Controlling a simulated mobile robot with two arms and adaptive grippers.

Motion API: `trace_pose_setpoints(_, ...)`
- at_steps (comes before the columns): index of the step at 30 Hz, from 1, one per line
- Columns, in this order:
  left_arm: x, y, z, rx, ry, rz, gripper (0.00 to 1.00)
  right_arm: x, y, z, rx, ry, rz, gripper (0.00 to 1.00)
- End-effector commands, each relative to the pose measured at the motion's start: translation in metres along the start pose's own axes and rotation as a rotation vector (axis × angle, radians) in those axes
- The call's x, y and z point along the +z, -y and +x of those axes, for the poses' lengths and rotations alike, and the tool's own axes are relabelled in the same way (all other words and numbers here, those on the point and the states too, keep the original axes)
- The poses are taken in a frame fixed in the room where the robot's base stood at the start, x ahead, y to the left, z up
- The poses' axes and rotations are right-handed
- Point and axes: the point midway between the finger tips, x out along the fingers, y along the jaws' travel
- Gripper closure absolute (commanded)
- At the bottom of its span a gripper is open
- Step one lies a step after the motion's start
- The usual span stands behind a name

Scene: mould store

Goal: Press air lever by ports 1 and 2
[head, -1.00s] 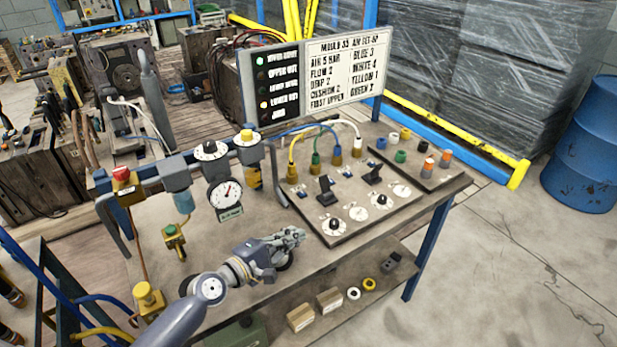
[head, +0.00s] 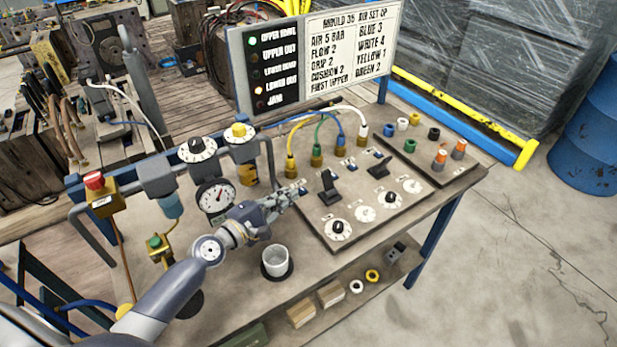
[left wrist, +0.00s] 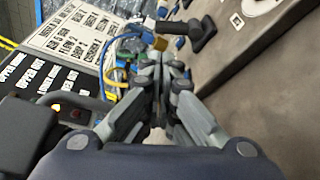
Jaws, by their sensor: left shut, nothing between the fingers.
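The black lever (head: 329,187) nearer the yellow and green hose ports stands up on the sloped air panel (head: 345,232). A second black lever (head: 379,169) is farther right. The yellow-hose port (head: 291,168) and green-hose port (head: 316,157) are behind the first lever. My left gripper (head: 300,188) is shut and empty, its fingertips over the panel's left edge, just left of the first lever; contact cannot be told. In the left wrist view the shut fingertips (left wrist: 161,66) point toward a black lever (left wrist: 182,26). My right gripper is not in view.
A white cup (head: 276,260) stands on the bench near my left forearm. A pressure gauge (head: 216,197), dial knobs and a red button (head: 94,181) are to the left. The sign board (head: 310,62) stands behind. Loose fittings sit on a plate (head: 445,178) at right.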

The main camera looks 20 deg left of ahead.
Motion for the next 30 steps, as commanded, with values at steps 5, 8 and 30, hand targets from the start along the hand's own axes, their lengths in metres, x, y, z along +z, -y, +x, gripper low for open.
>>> trace_pose_setpoints(5, 0.000, -0.001, 0.010, 0.002, 0.000, -0.001, 1.00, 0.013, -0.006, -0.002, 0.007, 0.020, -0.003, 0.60)
trace_pose_setpoints(8, 0.000, -0.002, 0.023, 0.003, 0.000, -0.001, 1.00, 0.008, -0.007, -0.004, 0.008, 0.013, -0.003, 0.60)
trace_pose_setpoints(30, 0.000, 0.000, 0.100, 0.000, 0.000, 0.001, 1.00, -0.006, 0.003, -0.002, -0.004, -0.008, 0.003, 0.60)
